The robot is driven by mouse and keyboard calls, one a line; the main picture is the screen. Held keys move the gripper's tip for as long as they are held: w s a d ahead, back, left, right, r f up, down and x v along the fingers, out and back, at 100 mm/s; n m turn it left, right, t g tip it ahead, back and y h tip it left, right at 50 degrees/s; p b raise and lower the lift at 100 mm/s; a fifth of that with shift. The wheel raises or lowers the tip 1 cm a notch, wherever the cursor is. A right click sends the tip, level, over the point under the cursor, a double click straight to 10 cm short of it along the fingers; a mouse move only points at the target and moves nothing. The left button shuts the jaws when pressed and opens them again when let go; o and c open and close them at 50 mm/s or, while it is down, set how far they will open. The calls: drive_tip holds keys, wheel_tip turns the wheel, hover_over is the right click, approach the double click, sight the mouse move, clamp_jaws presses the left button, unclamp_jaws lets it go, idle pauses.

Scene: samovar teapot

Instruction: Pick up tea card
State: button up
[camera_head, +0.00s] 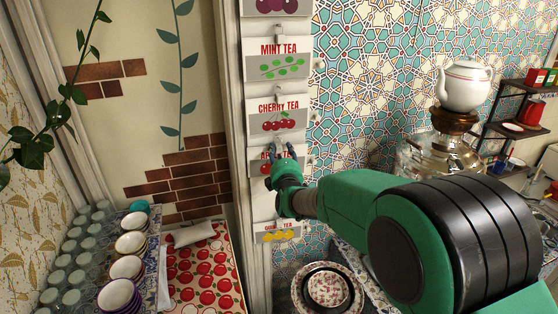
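Several tea cards hang in a column on a narrow white strip of wall. The mint tea card (278,50) is near the top, with the cherry tea card (290,105) below it. A card with red lettering (258,170) is below that, mostly hidden by my gripper. A card with yellow fruit (264,236) hangs lowest, and a card with purple fruit (255,7) is cut off at the top. My gripper (280,149) is in front of the red-lettered card with its fingertips apart. I cannot tell whether it touches the card.
Stacked bowls (126,267) and glasses stand at lower left beside an apple-patterned cloth (231,300). A patterned bowl (326,290) is below my arm. A white teapot (465,86) sits on a samovar (440,150) at right, near dark shelves (510,92).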

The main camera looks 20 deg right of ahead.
drive_tip(key=shift+s, duration=0.15)
drive_tip(key=s+a+b, duration=0.2)
drive_tip(key=s, duration=1.1)
drive_tip(key=shift+a, duration=0.35)
drive_tip(key=shift+s+f, duration=0.1)
drive_tip(key=shift+d+b, duration=0.1)
drive_tip(key=shift+b, duration=0.3)
drive_tip(key=shift+d+n+y+b, duration=0.4)
drive_tip(key=shift+d+y+b, duration=0.4)
drive_tip(key=shift+b, duration=0.45)
drive_tip(key=shift+s, duration=0.1)
drive_tip(key=shift+w+d+p, duration=0.15)
drive_tip(key=shift+w+p, duration=0.1)
drive_tip(key=shift+w, duration=1.9)
drive_tip(key=shift+w+d+p, duration=0.15)
drive_tip(key=shift+w+p, duration=0.1)
drive_tip(key=shift+w, duration=1.9)
